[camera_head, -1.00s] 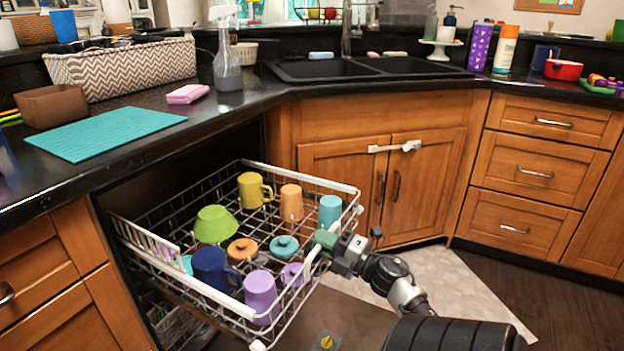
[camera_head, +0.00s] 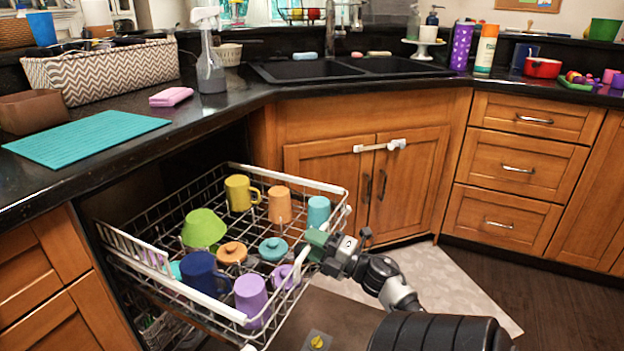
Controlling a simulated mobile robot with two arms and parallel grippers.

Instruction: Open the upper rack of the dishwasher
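The upper rack (camera_head: 268,175) is a white wire basket. It stands pulled well out from the dark opening under the counter. It holds a yellow mug (camera_head: 239,192), an orange cup (camera_head: 280,205), a green bowl (camera_head: 204,228), a dark blue mug (camera_head: 203,271), a purple cup (camera_head: 250,297) and several other cups and lids. My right gripper (camera_head: 317,242) is at the rack's outer front rim, seemingly touching it. Its green-grey fingertips overlap the wires, so I cannot tell whether they are closed around the rim. My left gripper is out of view.
The dishwasher door (camera_head: 330,316) lies lowered under the rack. Cabinet doors with a white latch (camera_head: 380,146) stand behind the right side of the rack. The black counter (camera_head: 130,150) overhangs the rack's back. Open floor (camera_head: 500,272) lies to the right.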

